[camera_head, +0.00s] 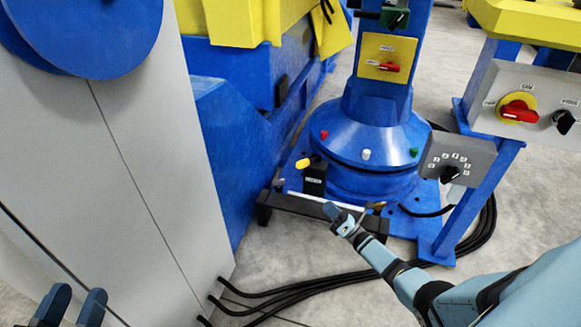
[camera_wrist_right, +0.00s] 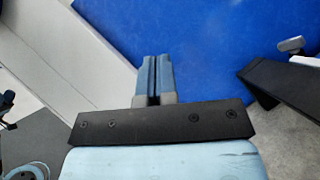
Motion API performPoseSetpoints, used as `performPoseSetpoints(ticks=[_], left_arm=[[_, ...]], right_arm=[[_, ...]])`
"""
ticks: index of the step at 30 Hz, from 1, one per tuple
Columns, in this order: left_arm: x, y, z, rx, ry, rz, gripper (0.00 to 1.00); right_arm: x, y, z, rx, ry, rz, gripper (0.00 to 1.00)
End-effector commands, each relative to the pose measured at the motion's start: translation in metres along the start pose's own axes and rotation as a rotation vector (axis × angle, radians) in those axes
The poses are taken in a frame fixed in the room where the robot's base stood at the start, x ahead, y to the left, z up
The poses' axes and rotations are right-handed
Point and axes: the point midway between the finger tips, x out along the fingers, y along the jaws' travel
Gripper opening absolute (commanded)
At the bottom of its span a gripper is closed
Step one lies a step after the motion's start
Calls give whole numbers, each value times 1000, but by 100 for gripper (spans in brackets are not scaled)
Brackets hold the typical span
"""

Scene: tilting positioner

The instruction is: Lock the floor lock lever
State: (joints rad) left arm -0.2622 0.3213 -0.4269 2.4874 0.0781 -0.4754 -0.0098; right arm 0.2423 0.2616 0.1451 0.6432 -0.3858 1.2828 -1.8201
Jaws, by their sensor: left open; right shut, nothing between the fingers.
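A small black box (camera_head: 314,182) with a pale label stands low on the blue base. A yellow-handled lever (camera_head: 304,162) sticks out at its upper left. I cannot read the label, so I cannot tell for sure that this is the floor lock lever. My right gripper (camera_head: 331,211) is shut and empty, just in front of the black foot bar and below the box, apart from the yellow handle. Its closed fingers (camera_wrist_right: 154,72) show in the right wrist view against blue. My left gripper (camera_head: 70,303) is open and empty at the bottom left, far from the lever.
A black foot bar (camera_head: 300,206) with a white rod (camera_head: 326,200) runs along the base's front. A blue column (camera_head: 370,135) with coloured buttons rises behind. A grey cabinet (camera_head: 110,150) fills the left. Black cables (camera_head: 310,276) cross the floor. A switch panel (camera_head: 520,104) stands right.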

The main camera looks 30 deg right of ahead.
Motion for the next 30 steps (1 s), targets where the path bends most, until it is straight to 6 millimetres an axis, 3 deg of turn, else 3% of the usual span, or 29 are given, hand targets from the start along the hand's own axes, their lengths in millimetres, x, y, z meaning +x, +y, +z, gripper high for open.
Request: performPoseSetpoints(ticks=[6, 17, 23, 30], left_arm=[[0, 0, 0, 1, 0, 1, 43], [0, 0, 0, 2, 2, 1, 43], [0, 0, 1, 6, 4, 0, 43], [0, -2, 2, 30, 19, -4, 43]], right_arm=[[-12, -4, -5, -40, -6, 2, 0], [-10, -4, -5, -40, -6, 2, 0], [14, -3, -5, -40, -7, 4, 0], [66, -4, -6, -39, -8, 4, 0]])
